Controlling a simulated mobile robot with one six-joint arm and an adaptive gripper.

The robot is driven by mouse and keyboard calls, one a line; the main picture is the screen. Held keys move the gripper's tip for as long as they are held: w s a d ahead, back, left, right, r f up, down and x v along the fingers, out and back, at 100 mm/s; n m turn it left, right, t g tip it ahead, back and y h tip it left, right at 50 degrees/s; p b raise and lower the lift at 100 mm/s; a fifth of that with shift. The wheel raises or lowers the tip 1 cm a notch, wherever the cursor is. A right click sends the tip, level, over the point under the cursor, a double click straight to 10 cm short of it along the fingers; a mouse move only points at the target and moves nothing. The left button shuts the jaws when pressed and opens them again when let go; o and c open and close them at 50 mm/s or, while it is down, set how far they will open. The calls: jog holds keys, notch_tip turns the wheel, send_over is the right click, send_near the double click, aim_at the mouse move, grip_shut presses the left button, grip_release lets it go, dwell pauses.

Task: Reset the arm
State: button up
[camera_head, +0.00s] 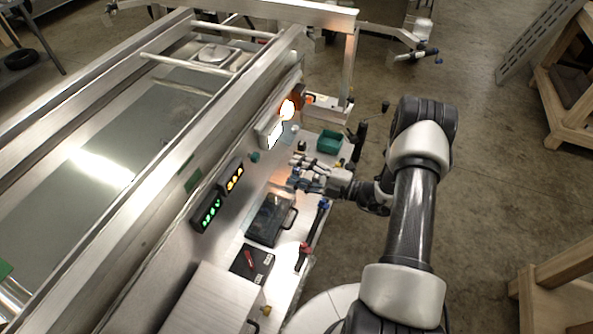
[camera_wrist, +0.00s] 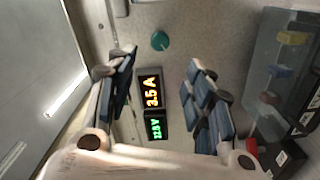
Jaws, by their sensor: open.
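My gripper (camera_head: 306,176) is at the end of my arm, stretched out over the shelf beside the trailer's side wall. In the wrist view my gripper (camera_wrist: 160,95) is open, with its two blue-padded fingers wide apart and nothing between them. Beyond the fingers, the wall carries an orange display (camera_wrist: 151,90) and a green display (camera_wrist: 156,128). These also show in the head view as an orange display (camera_head: 235,178) and a green display (camera_head: 208,213). My gripper appears apart from the wall.
A dark case with a clear lid (camera_head: 270,218) lies on the shelf below my gripper. A green bin (camera_head: 329,142) stands at the shelf's far end. A lit lamp (camera_head: 288,109) and a green knob (camera_head: 254,157) are on the wall. Open floor (camera_head: 490,165) lies to the right.

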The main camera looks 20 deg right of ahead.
jog(key=s+a+r+n+g+h, duration=0.1)
jog(key=s+a+r+n+g, duration=0.55)
jog(key=r+n, duration=0.4)
jog(key=s+a+r+n+g+h, duration=0.1)
jog(key=s+a+r+n+g, duration=0.6)
jog(key=n, duration=0.7)
jog(key=s+d+r+n+t+h, duration=0.2)
jog(key=s+r+n+h, duration=0.2)
jog(key=s+n, duration=0.3)
jog(key=s+d+r+n+t+h, duration=0.2)
jog(key=s+r+n+h, duration=0.3)
jog(key=n, duration=1.2)
jog(key=shift+s+d+r+t+h, duration=0.15)
jog(key=shift+s+d+t+h, duration=0.2)
jog(key=shift+s+t+h, duration=0.7)
jog(key=shift+s+g, duration=0.15)
jog(key=shift+g, duration=0.25)
